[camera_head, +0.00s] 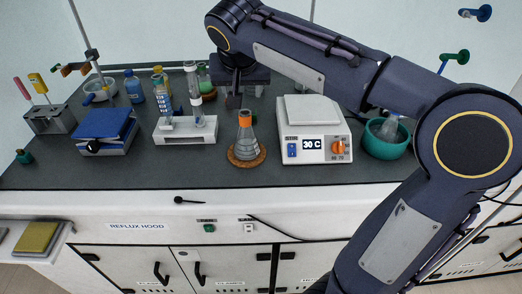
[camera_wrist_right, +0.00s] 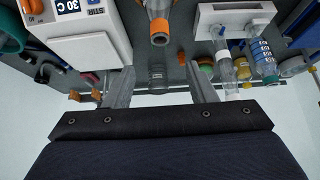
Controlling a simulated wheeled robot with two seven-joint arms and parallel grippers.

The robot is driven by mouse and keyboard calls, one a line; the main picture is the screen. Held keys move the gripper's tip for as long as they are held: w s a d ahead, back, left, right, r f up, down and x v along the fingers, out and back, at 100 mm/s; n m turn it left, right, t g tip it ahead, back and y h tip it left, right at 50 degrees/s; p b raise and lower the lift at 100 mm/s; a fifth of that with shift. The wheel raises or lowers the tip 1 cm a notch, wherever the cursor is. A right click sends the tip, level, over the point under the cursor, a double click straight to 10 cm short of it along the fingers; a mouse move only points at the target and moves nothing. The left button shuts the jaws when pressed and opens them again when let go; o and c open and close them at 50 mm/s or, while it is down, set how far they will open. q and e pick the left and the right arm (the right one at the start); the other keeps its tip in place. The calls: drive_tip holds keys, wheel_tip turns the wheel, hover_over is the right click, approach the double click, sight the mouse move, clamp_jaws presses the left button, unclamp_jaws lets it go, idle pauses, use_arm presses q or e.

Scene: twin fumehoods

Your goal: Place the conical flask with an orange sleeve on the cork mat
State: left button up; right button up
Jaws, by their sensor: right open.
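The conical flask with an orange sleeve (camera_head: 245,121) stands upright on the round cork mat (camera_head: 234,159) at the middle of the bench. My right gripper (camera_head: 234,101) is behind and a little above the flask, apart from it. In the right wrist view the flask (camera_wrist_right: 159,26) shows at the top centre, beyond the fingers. The right gripper (camera_wrist_right: 160,84) is open there, with no flask between its fingers. The cork mat cannot be made out in that view. My left gripper is in no view.
A white hotplate (camera_head: 313,143) reading 30 C stands close right of the mat. A white rack (camera_head: 184,131) with tubes stands to the left. A green bowl (camera_head: 385,143) is at the right. The bench front is mostly clear.

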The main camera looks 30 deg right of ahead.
drive_tip(key=s+a+f+n+y, duration=0.2)
drive_tip(key=s+a+f+y, duration=0.1)
drive_tip(key=s+f, duration=0.5)
drive_tip(key=s+a+f+n+y, duration=0.2)
drive_tip(key=s+a+f+y, duration=0.2)
drive_tip(key=s+f, duration=0.5)
drive_tip(key=s, duration=0.6)
drive_tip(key=shift+s+a+f+n, duration=0.2)
drive_tip(key=shift+a+f+n, duration=0.05)
drive_tip(key=shift+a+n, duration=0.1)
